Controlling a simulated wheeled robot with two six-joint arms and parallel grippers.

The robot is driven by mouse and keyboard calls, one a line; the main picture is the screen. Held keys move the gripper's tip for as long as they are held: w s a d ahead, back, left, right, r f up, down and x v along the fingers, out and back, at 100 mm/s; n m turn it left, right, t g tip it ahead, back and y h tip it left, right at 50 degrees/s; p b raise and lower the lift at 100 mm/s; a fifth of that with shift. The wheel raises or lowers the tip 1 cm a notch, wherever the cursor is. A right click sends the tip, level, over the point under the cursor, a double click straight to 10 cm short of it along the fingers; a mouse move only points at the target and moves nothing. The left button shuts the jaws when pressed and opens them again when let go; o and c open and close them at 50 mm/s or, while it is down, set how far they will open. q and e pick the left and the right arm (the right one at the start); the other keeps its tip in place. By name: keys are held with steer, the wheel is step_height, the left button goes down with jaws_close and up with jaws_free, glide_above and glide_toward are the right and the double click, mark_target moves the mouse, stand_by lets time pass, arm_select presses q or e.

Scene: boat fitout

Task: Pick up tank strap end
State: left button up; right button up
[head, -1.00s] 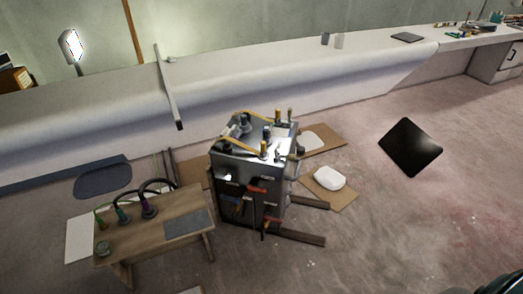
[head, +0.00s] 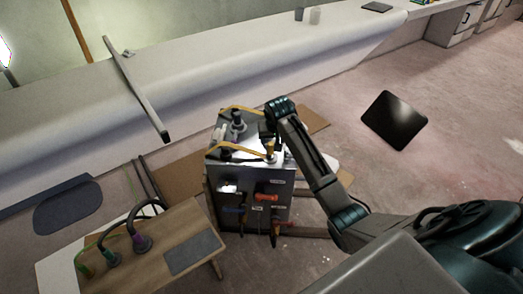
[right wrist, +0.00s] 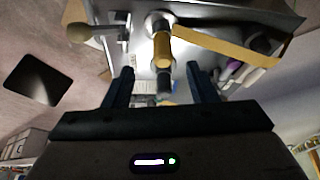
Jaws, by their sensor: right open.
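Nothing is visibly clamped. Whether the strap's end is loose is unclear. My left gripper is out of view.
A small wooden bench (head: 178,238) with hoses stands left of the tank. Tools with red and orange handles (head: 266,198) hang on the tank's front. A long pale ledge (head: 210,75) lies behind. A dark panel (head: 395,120) is at right, with open floor around it.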

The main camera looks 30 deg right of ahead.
mark_target(270, 149)
steer(key=x, duration=0.4)
steer(key=shift+s, duration=0.2)
steer(key=shift+w+a+x, duration=0.1)
steer(key=shift+x, duration=1.45)
steer(key=shift+w+a+x, duration=0.1)
steer(key=shift+w+x, duration=0.05)
steer(key=shift+x, duration=1.35)
steer(key=shift+r, duration=0.1)
steer(key=c, duration=1.1)
